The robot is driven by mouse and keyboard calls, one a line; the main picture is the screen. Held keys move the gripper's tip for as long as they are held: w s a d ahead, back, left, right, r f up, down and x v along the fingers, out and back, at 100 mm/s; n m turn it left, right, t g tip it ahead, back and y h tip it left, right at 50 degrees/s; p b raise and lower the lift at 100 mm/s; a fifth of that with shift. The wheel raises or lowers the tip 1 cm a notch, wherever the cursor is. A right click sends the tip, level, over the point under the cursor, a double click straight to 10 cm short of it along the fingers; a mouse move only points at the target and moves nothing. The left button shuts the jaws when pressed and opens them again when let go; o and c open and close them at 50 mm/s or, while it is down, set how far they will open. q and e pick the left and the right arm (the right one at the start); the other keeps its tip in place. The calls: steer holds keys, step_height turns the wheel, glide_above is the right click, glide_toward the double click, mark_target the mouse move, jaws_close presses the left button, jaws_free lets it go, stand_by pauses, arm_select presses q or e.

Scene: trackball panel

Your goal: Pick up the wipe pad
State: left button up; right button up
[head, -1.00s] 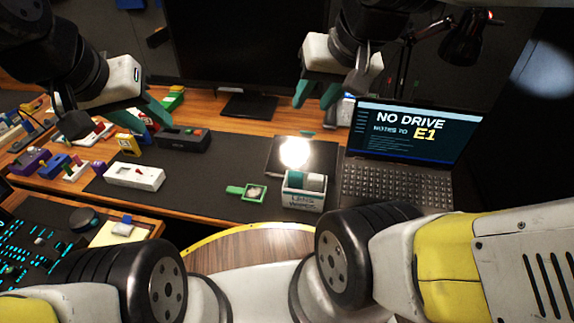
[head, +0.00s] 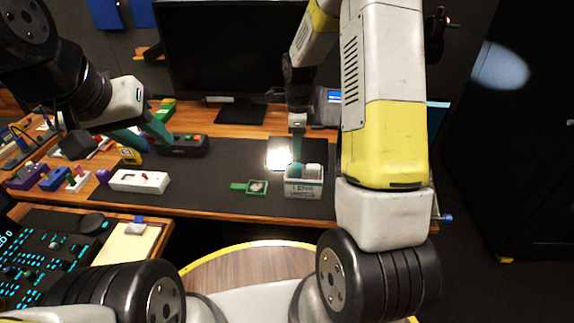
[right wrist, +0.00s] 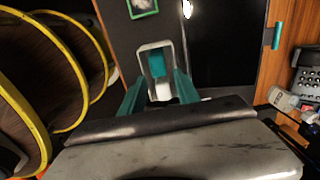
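A small white box (head: 303,191) with lettering on its front, partly readable as a lens-wipes label, stands on the dark mat. It holds a teal block (head: 295,171) and a white block (head: 313,171); I cannot tell which is the wipe pad. In the right wrist view the teal block (right wrist: 157,66) and white block (right wrist: 163,90) lie in the box between the finger lines. My right gripper (head: 298,152) points down above the box; its teal fingers are apart and empty (right wrist: 158,88). My left gripper (head: 148,136) is open and empty at the left, above the mat's back-left part.
A green-framed piece (head: 257,187) lies left of the box. A lit panel (head: 280,155) is behind it. A white device (head: 139,181) and black device (head: 184,146) stand farther left. My right arm hides most of the laptop. The middle of the mat (head: 215,180) is clear.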

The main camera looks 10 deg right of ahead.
mark_target(295, 164)
steer(key=f, duration=0.8)
steer(key=shift+s+a+f, duration=0.1)
steer(key=shift+a, duration=0.15)
jaws_close()
